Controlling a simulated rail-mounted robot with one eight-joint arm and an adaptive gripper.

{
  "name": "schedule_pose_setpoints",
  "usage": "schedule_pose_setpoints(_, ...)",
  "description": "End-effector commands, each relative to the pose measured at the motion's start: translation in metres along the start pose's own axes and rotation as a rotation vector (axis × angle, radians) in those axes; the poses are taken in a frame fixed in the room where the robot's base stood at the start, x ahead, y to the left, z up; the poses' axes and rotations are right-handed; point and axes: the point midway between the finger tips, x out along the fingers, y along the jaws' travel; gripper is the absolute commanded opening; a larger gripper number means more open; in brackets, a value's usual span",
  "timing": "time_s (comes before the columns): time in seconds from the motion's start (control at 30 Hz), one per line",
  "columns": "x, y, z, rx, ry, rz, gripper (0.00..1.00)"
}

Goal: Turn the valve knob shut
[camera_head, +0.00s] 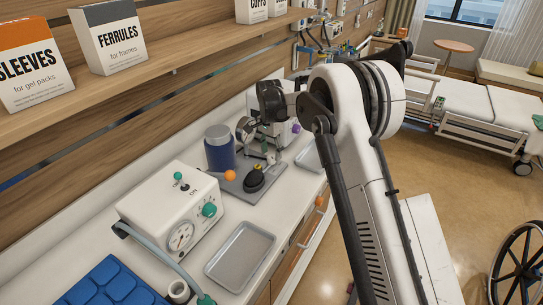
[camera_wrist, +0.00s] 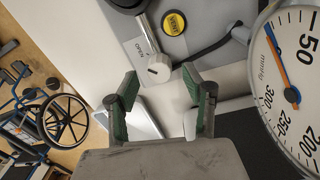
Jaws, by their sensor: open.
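The valve knob (camera_wrist: 159,71) is a small white round knob with a dark mark on its face, in the upper middle of the wrist view. It sits at the end of a metal stem, next to a label reading OPEN (camera_wrist: 139,48). My gripper (camera_wrist: 160,76) is open, its two green-padded fingers spread to the left and right of the knob in the picture. I cannot tell whether the fingertips are level with the knob or short of it. No contact shows. In the head view my arm and wrist hide the knob.
A large mmHg gauge (camera_wrist: 296,85) is close on the right in the wrist view, and a yellow button (camera_wrist: 174,23) is above the knob. In the head view, a blue cylinder (camera_head: 219,150), an orange ball (camera_head: 229,176) and a metal tray (camera_head: 240,256) are on the counter.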

Motion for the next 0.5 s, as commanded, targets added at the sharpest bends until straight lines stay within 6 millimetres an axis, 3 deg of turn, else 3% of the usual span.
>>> schedule_pose_setpoints(0.2, 0.021, 0.000, 0.000, 0.000, 0.000, 0.000, 0.45)
schedule_pose_setpoints(0.5, 0.026, 0.000, 0.000, 0.000, 0.000, 0.000, 0.45)
